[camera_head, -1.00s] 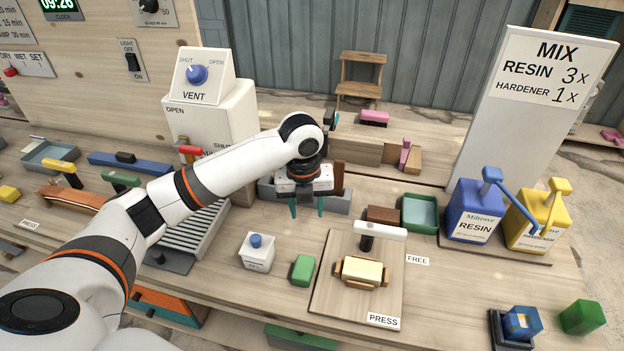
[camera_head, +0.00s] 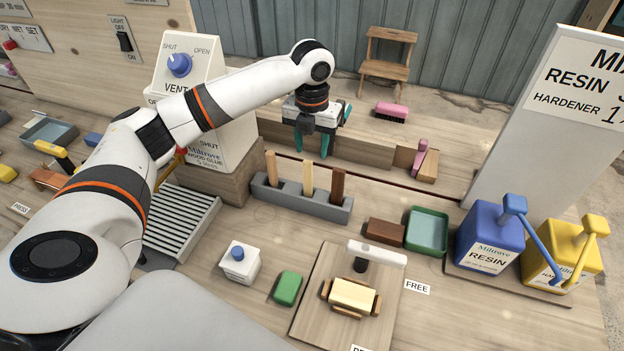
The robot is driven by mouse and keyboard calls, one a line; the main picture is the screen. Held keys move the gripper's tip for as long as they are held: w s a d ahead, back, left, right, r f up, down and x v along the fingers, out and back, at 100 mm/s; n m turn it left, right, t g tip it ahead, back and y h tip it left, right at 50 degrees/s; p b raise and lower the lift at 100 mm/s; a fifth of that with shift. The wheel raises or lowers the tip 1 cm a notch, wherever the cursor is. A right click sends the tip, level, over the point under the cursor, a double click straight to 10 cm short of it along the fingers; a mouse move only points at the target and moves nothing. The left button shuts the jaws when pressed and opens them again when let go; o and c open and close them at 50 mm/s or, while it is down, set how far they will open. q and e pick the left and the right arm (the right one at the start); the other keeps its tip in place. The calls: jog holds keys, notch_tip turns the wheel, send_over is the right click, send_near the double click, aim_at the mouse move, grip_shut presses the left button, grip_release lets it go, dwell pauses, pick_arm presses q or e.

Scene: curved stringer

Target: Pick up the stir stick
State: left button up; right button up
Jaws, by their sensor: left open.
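Three flat upright wooden sticks stand in slots of a grey rack (camera_head: 290,199): a tan stick (camera_head: 271,167), a pale stick (camera_head: 308,178) and a dark brown stick (camera_head: 337,187). I cannot tell from the picture whether one of them is the stir stick. My left gripper (camera_head: 312,145) is open, with teal fingers pointing down. It appears above and beyond the rack, near the raised back ledge, apart from the sticks. Nothing shows between its fingers. My right gripper is out of view.
A wood glue dispenser (camera_head: 212,147) stands left of the rack. A green tray (camera_head: 427,231), blue resin jug (camera_head: 490,240) and yellow hardener jug (camera_head: 565,255) stand to the right. A press board (camera_head: 318,310) lies in front. A pink brush (camera_head: 391,111) lies behind.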

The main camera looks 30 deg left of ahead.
aim_at(309, 172)
pick_arm(q)
jog(key=f, duration=0.3)
jog(key=shift+s+f+p, duration=0.25)
jog(key=shift+p, duration=0.1)
jog(key=shift+w+f, duration=0.1)
jog(key=shift+f, duration=0.2)
jog(key=f, duration=0.1)
jog(key=f+p, duration=0.2)
jog(key=f, duration=0.1)
jog(key=shift+a+f, duration=0.1)
jog(key=shift+a, duration=0.25)
jog(key=shift+f, duration=0.45)
jog(key=shift+c, duration=0.3)
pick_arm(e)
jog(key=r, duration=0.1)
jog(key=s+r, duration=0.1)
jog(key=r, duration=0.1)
pick_arm(q)
grip_shut()
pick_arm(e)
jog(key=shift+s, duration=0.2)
